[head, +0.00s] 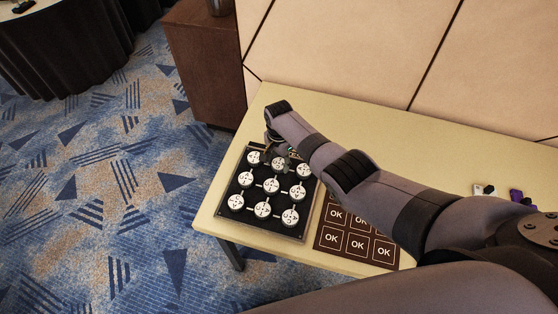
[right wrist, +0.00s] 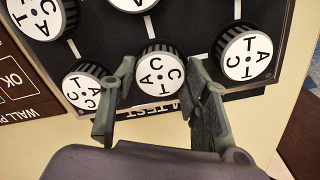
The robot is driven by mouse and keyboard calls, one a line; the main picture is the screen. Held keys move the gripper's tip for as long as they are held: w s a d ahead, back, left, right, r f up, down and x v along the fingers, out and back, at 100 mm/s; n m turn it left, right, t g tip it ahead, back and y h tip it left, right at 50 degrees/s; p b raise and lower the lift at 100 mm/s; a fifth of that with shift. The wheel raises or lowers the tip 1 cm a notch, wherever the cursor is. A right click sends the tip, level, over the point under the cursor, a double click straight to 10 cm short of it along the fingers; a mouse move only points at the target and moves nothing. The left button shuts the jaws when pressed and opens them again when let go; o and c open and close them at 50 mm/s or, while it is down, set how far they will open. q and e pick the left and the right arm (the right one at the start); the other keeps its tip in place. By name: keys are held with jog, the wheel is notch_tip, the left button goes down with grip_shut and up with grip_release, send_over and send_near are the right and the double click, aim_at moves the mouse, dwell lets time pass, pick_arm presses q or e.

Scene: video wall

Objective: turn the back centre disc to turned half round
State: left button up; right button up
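The back centre disc (head: 279,163) is a white round knob face with black letters and a dark ribbed side, on a black board (head: 250,215). In the head view my right gripper (head: 278,147) is over the board's back edge and partly covers this disc. In the right wrist view the disc (right wrist: 160,77) shows between the two fingers of my right gripper (right wrist: 161,68), one on each side. The fingers are apart, with what looks like a narrow gap to the disc; contact is not clear. My left gripper is not in view.
Other lettered discs surround it, including a back-row neighbour (right wrist: 248,57) close to one finger. A brown panel of OK squares (head: 358,243) lies right of the board. Small white (head: 483,190) and purple (head: 517,196) items lie farther right on the pale table (head: 300,98).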

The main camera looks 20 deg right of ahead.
aim_at(279, 163)
jog(key=o, duration=0.5)
jog(key=shift+r, duration=0.1)
notch_tip(279, 163, up, 12)
jog(key=shift+f, duration=0.1)
dwell(0.5)
dwell(0.4)
